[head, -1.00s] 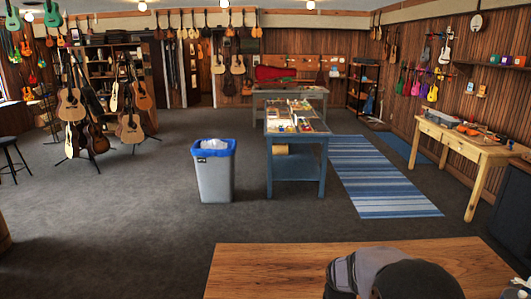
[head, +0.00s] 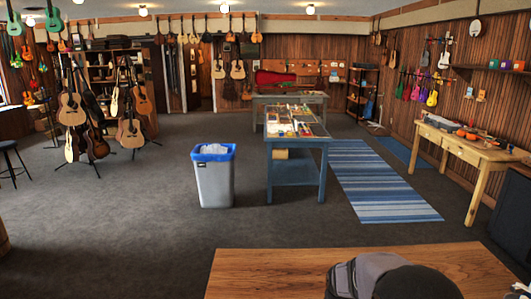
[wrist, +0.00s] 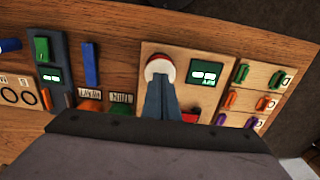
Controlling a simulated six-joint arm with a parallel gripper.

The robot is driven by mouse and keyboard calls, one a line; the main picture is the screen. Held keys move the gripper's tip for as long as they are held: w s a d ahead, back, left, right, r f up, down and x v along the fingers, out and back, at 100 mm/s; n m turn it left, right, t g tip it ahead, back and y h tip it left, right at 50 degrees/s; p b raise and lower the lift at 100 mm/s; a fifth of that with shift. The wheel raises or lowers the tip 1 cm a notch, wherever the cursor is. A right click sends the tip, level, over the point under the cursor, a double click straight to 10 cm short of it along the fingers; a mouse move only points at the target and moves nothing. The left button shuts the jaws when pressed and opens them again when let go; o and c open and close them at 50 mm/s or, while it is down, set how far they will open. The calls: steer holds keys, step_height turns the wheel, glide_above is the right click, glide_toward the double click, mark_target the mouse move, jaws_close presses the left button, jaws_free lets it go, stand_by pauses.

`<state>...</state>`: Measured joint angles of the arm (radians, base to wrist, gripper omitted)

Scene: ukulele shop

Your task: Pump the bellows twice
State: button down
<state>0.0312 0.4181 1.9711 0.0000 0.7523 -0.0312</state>
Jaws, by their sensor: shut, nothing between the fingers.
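In the wrist view, my gripper (wrist: 160,80) shows as two grey-blue fingers lying together, reaching up from the dark wrist body at the bottom. The fingertips are at a round white knob with a red rim (wrist: 165,65) on a light wooden panel (wrist: 212,50). I cannot tell whether they touch it. I cannot clearly identify the bellows; this round part may belong to it. The head view shows only the dark rounded top of my arm over the wooden table (head: 270,272), and the gripper is hidden there.
Beside the knob are a small green display (wrist: 206,74), a blue upright piece (wrist: 91,64) and a grey panel with a green switch (wrist: 42,50). Several coloured pieces fill the right panel (wrist: 254,90). A grey bin (head: 214,180) stands beyond the table, with open floor around it.

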steer(key=shift+f, duration=0.35)
stand_by(0.6)
steer(key=shift+f+b, duration=0.35)
steer(key=shift+b, duration=0.1)
steer(key=shift+f+b, duration=0.55)
steer(key=shift+f, duration=0.35)
steer(key=shift+r, duration=0.1)
steer(key=shift+r+p, duration=3.45)
steer(key=shift+r, duration=0.3)
